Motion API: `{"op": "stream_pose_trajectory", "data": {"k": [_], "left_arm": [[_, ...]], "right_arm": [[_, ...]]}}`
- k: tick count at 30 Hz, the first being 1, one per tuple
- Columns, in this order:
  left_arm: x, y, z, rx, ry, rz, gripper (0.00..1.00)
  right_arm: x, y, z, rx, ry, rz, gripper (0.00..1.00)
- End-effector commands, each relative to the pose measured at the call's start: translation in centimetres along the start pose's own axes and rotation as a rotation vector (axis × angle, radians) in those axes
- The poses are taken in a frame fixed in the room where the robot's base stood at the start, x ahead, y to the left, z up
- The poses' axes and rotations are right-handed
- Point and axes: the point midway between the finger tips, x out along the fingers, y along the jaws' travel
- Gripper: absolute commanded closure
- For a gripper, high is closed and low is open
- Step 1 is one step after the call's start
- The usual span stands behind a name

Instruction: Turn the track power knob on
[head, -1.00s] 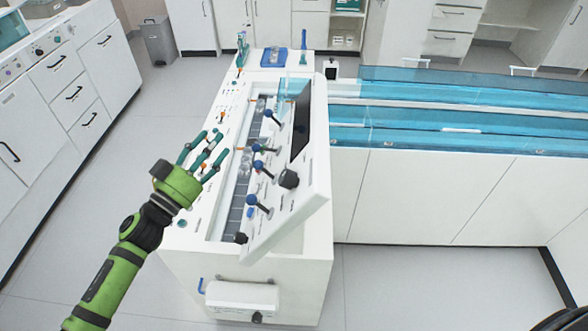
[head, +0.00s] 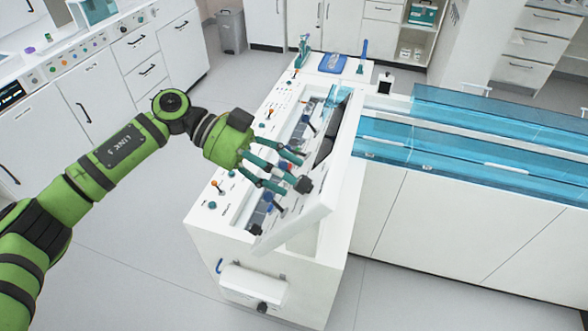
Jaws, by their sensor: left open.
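The tilted white control panel (head: 325,190) rises over the console, with a large black knob (head: 304,185) on its face. No label is readable, so I cannot tell for sure that this is the track power knob. My left gripper (head: 288,176) is open over the panel. Its green fingers reach right toward the black knob, with the tips close to its left side. I cannot tell whether they touch it. The fingers hide part of the panel and some of its blue-handled levers. My right gripper is not in view.
Blue-handled levers (head: 273,203) stick out of the panel near the fingers. Small orange-tipped switches (head: 218,186) stand on the console's left strip. A blue tray (head: 332,63) lies at the console's far end. Blue-covered track troughs (head: 450,150) extend right.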

Motion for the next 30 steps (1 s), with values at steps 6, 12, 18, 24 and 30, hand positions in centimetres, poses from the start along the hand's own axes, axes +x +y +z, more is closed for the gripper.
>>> {"op": "stream_pose_trajectory", "data": {"k": [6,12,18,24,30], "left_arm": [[2.0,0.0,-0.1,0.001,0.001,0.0,0.46],[2.2,0.0,0.0,0.002,0.001,-0.001,0.46],[2.2,0.0,0.0,0.002,0.001,-0.001,0.94],[2.2,-0.1,-0.1,0.004,0.004,-0.002,1.0],[2.2,-0.1,-0.1,0.03,0.006,0.001,1.0]], "right_arm": [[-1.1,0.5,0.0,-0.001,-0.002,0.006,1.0],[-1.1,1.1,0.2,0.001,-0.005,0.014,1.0],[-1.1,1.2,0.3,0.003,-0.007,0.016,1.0],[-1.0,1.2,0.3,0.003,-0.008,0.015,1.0],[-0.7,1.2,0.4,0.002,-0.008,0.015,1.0]]}}
